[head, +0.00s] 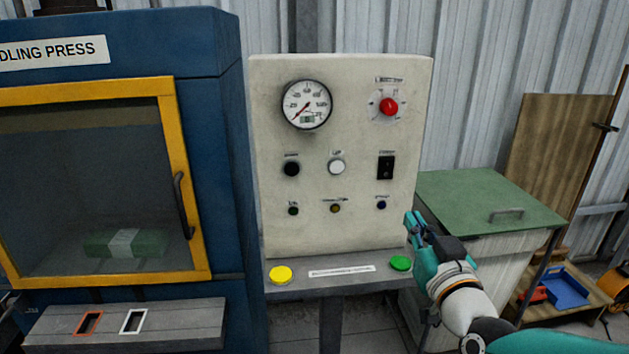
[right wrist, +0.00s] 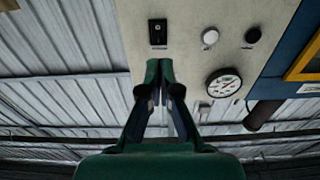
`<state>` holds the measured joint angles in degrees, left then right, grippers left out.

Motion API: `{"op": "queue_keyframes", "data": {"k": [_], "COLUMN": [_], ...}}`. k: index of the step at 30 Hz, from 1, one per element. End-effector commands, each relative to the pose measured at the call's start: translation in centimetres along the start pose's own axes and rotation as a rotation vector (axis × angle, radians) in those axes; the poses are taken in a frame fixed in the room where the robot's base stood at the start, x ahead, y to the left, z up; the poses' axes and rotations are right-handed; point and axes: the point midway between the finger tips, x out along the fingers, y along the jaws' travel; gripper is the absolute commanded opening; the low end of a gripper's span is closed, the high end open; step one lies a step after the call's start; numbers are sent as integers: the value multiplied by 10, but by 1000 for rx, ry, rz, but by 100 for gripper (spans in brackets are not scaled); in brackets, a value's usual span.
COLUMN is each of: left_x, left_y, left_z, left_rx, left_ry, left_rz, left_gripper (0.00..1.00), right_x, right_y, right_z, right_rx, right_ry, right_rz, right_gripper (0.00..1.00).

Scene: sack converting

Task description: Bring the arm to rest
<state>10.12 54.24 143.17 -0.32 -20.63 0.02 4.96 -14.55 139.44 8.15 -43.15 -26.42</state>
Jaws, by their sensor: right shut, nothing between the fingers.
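My right gripper (head: 409,222) comes in from the lower right in the head view. It is in front of the right edge of the pale control panel (head: 330,120), near the green button (head: 400,263). In the right wrist view its fingers (right wrist: 159,68) are together and hold nothing. The panel shows upside down there, with the black rocker switch (right wrist: 157,33) just beyond the fingertips. I cannot tell whether the fingertips touch anything. My left gripper is in neither view.
A blue press (head: 215,130) with a yellow-framed door (head: 190,235) stands at left. A yellow button (head: 280,275) sits on the ledge below the panel. A red knob (head: 389,106) is on the panel. A green-lidded bin (head: 480,200) stands right, near a blue tray (head: 567,288).

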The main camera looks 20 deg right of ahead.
Motion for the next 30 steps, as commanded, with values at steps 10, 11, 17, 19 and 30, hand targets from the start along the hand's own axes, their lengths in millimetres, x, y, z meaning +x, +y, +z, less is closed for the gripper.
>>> {"op": "queue_keyframes", "data": {"k": [10,11,17,19,30], "left_x": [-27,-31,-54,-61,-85], "left_y": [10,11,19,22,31], "left_z": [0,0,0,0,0], "left_rx": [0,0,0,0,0], "left_ry": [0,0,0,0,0], "left_rz": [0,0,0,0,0], "left_gripper": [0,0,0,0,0], "right_x": [27,30,11,-10,-196], "right_y": [-29,-35,-83,-100,-160], "right_z": [71,87,218,262,417], "right_rx": [-23,-28,-37,-24,125], "right_ry": [-215,-258,-609,-742,-1438], "right_rz": [-57,-71,-193,-237,-376], "right_gripper": [0,0,0,0,0]}}
